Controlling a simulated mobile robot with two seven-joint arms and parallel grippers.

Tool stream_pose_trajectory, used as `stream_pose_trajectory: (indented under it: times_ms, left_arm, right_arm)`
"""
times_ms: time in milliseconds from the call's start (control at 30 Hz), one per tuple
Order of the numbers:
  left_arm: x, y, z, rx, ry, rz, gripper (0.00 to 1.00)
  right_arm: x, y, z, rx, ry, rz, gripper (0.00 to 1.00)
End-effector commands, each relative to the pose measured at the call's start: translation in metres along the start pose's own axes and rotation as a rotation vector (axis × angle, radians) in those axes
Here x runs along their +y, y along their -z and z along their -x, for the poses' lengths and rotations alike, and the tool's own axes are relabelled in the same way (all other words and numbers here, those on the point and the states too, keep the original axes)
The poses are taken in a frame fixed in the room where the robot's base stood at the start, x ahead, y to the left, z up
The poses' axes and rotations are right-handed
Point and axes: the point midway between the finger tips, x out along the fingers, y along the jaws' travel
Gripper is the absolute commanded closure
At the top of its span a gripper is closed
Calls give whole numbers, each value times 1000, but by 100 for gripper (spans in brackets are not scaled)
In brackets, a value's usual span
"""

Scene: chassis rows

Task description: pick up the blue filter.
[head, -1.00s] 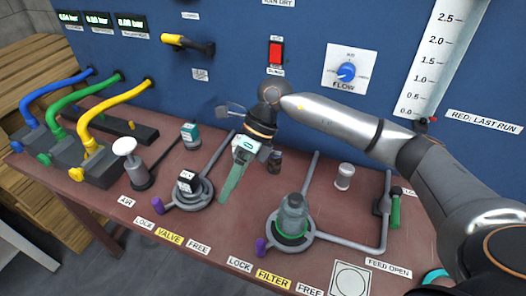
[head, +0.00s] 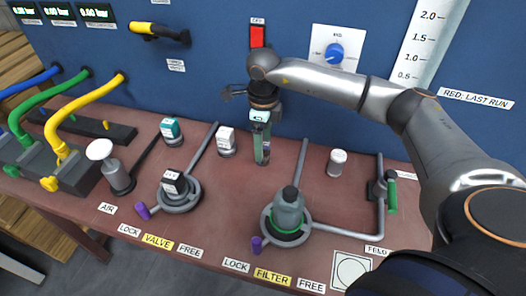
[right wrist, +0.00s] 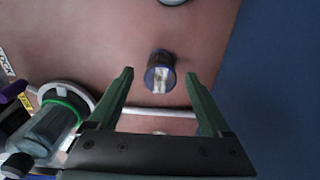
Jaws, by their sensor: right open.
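The blue filter (right wrist: 161,76) is a short dark blue cylinder with a pale label on its top. In the right wrist view it stands on the reddish bench between the fingertips and apart from both. My right gripper (right wrist: 160,74) is open and empty, pointing down. In the head view the right gripper (head: 262,158) hangs over the back of the bench, and its fingers hide most or all of the filter. My left gripper is not in view.
A grey bottle with a green ring (head: 287,212) sits in a holder in front. A white canister (head: 226,140) stands left of the gripper, a teal one (head: 171,130) further left, and another white one (head: 337,160) at right. The blue panel (head: 215,85) rises behind.

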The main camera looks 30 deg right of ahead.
Motion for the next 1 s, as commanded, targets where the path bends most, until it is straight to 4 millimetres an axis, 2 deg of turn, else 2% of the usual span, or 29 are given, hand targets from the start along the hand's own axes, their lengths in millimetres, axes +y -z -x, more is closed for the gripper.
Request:
stream_pose_trajectory:
  times_ms: [233, 567, 1000]
  left_arm:
    - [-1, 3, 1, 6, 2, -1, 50]
    - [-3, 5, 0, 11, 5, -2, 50]
    - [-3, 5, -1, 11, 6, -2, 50]
  right_arm:
    - [0, 1, -37, 3, -3, 0, 18]
    - [0, 0, -44, 1, -1, 0, 19]
    - [0, 0, -43, 1, -1, 0, 68]
